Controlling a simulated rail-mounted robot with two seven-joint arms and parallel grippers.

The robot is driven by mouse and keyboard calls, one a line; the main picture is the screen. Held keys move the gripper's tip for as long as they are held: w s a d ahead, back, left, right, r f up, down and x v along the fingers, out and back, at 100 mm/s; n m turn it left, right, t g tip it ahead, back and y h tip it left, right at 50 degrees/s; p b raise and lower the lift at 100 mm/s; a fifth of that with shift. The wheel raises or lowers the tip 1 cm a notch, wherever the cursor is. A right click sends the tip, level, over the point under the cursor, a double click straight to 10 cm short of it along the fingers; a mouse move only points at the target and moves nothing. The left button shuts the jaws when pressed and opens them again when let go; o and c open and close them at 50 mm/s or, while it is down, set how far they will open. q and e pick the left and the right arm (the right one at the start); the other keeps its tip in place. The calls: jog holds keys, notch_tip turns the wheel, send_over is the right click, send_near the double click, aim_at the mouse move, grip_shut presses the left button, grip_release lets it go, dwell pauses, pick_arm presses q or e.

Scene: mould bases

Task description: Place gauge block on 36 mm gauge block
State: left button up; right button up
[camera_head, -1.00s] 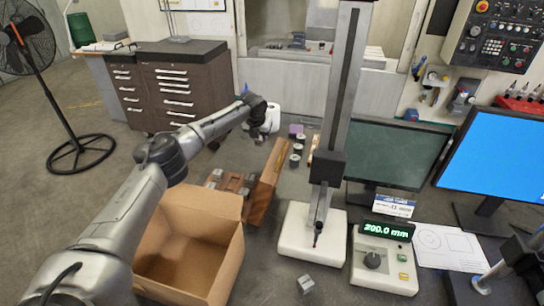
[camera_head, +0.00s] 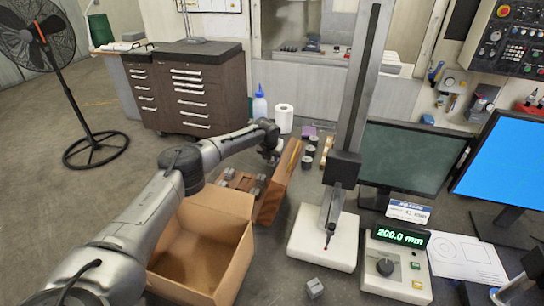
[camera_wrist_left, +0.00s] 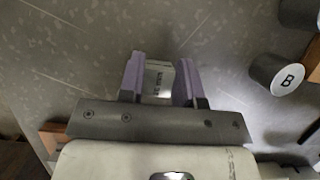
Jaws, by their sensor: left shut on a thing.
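My left gripper (camera_head: 273,156) is beside the far end of the wooden board, behind the cardboard box. In the left wrist view its purple fingers (camera_wrist_left: 160,80) are shut on a small pale metal gauge block (camera_wrist_left: 158,77) with dark marking, which I cannot read. A grey block (camera_head: 314,287) stands alone on the table in front of the height gauge (camera_head: 322,238). More small grey blocks (camera_head: 261,180) sit near the wooden board. I cannot tell which block is 36 mm. My right gripper is not in view; part of that arm shows at the lower right.
An open cardboard box (camera_head: 238,262) stands at the front left. Several dark cylinders (camera_head: 309,151) are right of the board; one marked B (camera_wrist_left: 288,78) shows in the wrist view. Monitors (camera_head: 413,157) and a 200.0 mm readout (camera_head: 400,234) are right.

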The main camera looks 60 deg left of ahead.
pick_arm(q)
jog(key=o, duration=0.6)
jog(key=shift+f, duration=0.1)
jog(key=shift+c, duration=0.2)
jog(key=o, duration=0.5)
jog(key=shift+c, duration=0.2)
jog(key=shift+s+r, duration=0.15)
jog(key=shift+r, duration=0.5)
jog(key=p+v, duration=0.2)
jog(key=v, duration=0.8)
jog(key=shift+o, duration=0.4)
jog(key=shift+s+d+r, duration=0.2)
jog(key=shift+r, duration=0.25)
